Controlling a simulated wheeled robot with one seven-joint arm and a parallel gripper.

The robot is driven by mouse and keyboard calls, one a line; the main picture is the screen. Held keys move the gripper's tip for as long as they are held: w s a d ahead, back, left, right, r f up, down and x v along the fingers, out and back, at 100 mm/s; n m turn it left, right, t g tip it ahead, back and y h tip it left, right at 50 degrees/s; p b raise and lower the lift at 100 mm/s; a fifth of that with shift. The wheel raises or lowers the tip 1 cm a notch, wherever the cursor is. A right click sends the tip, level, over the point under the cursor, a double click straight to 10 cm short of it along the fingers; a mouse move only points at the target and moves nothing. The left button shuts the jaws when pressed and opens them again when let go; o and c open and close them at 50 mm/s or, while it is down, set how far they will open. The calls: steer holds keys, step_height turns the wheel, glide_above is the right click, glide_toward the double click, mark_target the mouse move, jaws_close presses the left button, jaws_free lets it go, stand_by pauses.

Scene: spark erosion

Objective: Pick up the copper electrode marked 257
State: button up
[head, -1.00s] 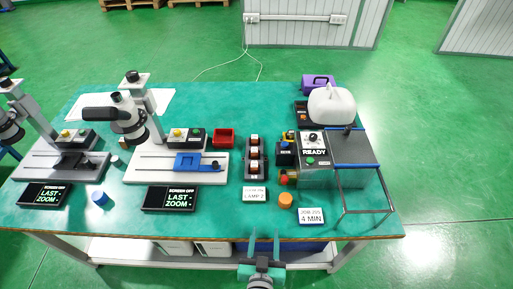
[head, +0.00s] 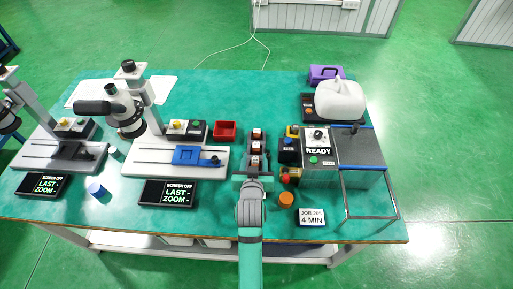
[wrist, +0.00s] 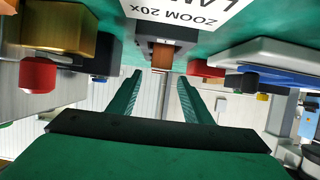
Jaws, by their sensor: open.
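A dark rack (head: 265,158) near the middle of the table holds a row of copper electrodes with pale tops (head: 256,146). I cannot read any number on them, so I cannot tell which is marked 257. In the wrist view, one copper electrode (wrist: 162,55) shows in the gap just beyond my fingertips, apart from them. My gripper (head: 254,180) is at the near end of the rack, open and empty. Its two green fingers also show in the wrist view (wrist: 160,78). My arm hides the near part of the rack.
Right of the rack stand a control box reading READY (head: 317,142), a red knob (head: 286,178) and an orange cylinder (head: 286,199). Left are a red tray (head: 225,131) and a microscope stand (head: 150,160). A white card (wrist: 195,14) lies by the rack.

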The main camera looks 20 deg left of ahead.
mark_target(256, 147)
steer(key=shift+x, duration=3.6)
steer(key=shift+w+r, duration=0.15)
steer(key=shift+r, duration=0.05)
jaws_close()
